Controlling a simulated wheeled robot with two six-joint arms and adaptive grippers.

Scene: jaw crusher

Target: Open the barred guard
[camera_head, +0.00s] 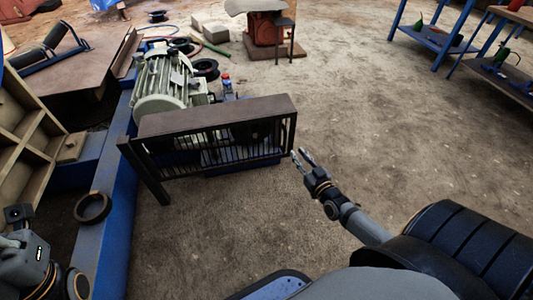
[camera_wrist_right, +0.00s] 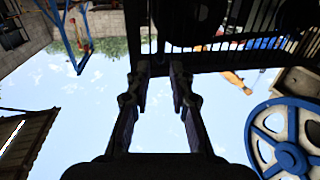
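The barred guard (camera_head: 215,140) is a dark frame with upright bars and a flat brownish top. It stands in front of the motor, above a blue base. In the right wrist view its bars (camera_wrist_right: 262,18) show at the upper right. My right gripper (camera_head: 303,157) is just beyond the guard's right end, with its fingers apart and nothing between them. Its two fingers also show apart in the right wrist view (camera_wrist_right: 158,85). I cannot tell whether a finger touches the guard. Of my left arm only the wrist part shows at the lower left; its fingers are not visible.
A grey-green motor (camera_head: 168,85) stands behind the guard on a blue frame (camera_head: 115,215). A blue-rimmed wheel (camera_wrist_right: 289,140) shows at the right in the wrist view. Blue benches (camera_head: 437,38) stand at the far right.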

